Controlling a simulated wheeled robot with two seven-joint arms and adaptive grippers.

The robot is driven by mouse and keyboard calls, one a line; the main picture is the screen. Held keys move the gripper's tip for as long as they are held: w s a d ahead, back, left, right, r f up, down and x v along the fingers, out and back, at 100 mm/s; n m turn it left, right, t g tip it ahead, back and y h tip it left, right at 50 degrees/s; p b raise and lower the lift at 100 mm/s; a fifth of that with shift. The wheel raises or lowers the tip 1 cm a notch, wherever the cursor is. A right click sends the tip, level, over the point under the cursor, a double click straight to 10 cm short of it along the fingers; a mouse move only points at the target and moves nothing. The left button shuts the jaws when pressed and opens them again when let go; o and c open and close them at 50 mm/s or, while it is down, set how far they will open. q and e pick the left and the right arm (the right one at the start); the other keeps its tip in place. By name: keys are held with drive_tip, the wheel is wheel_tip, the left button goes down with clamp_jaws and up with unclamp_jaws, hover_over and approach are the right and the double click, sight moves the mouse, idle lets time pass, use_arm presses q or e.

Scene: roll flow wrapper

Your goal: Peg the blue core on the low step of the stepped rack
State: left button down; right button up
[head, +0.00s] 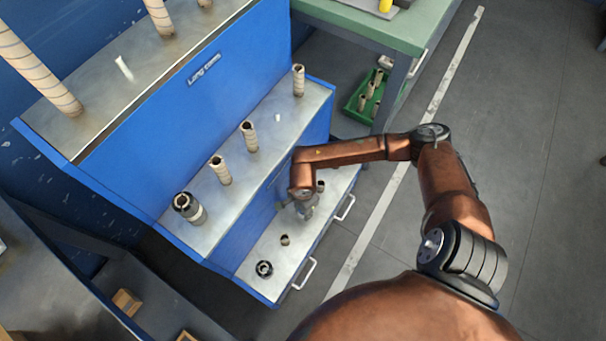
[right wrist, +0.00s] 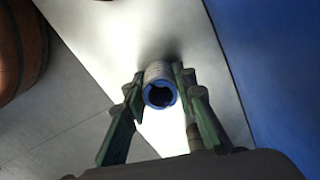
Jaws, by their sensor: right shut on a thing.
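The stepped rack (head: 239,80) is blue with grey metal step tops. My right gripper (head: 304,209) is over its low step (head: 262,250). In the right wrist view the fingers (right wrist: 160,90) are shut on the blue core (right wrist: 154,71), a short pale tube with a blue rim, seen from above into its open end. The core stands roughly square to the metal surface, with a dark shadow beside it. I cannot tell whether it touches the step, and any peg under it is hidden. The head view hides the core behind my gripper. My left gripper is not in view.
The low step also bears a black ring-topped piece (head: 264,268), a short core (head: 285,239) and another short core (head: 320,186) beyond my gripper. Several taller cores stand on the middle step (head: 275,115). A green table (head: 390,27) is at the back; floor is clear at right.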

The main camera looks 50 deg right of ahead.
drive_tip(key=o, duration=1.1)
drive_tip(key=shift+o, duration=0.7)
drive_tip(key=o, duration=0.4)
drive_tip(key=shift+r+p, duration=2.5)
drive_tip(key=shift+r, duration=1.55)
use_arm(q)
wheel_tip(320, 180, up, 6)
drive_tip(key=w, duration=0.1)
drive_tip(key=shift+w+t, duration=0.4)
use_arm(e)
drive_tip(key=shift+f, duration=0.1)
